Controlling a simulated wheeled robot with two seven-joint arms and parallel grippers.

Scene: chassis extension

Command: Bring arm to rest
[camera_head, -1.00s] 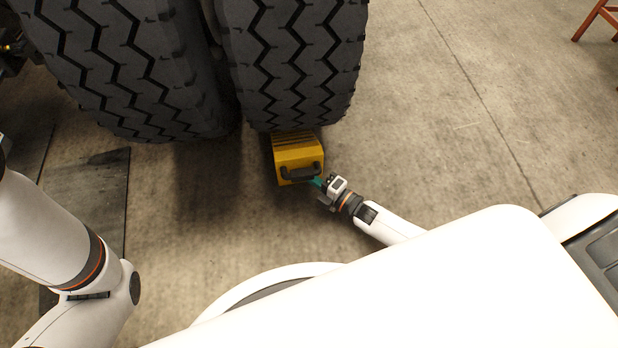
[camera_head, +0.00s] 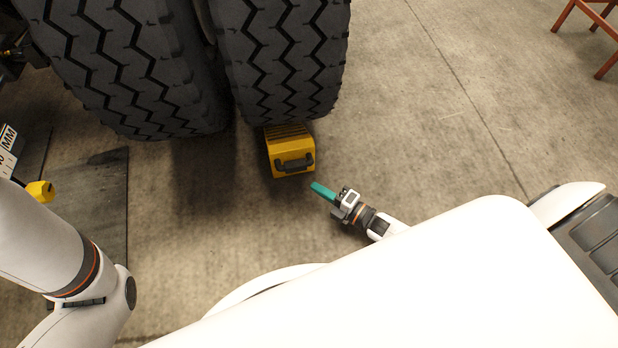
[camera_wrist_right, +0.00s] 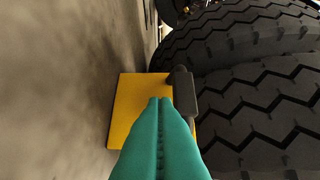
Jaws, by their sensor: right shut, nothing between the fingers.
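My right gripper (camera_head: 323,191) has teal fingers pressed together and empty, over the floor below and right of a yellow wheel chock (camera_head: 291,157). A visible gap separates the fingertips from the chock. The chock has a dark handle and sits on the floor against the front of the right tyre (camera_head: 285,60). In the right wrist view, the shut teal fingers (camera_wrist_right: 160,103) point at the yellow chock (camera_wrist_right: 133,95), with its dark handle to the right. My left arm shows at the left edge, but its gripper is out of view.
A second large tyre (camera_head: 120,65) stands left of the first. A small yellow object (camera_head: 41,191) shows at the left edge beside my arm. A reddish-brown stand (camera_head: 590,22) is at the top right. The concrete floor right of the chock is clear.

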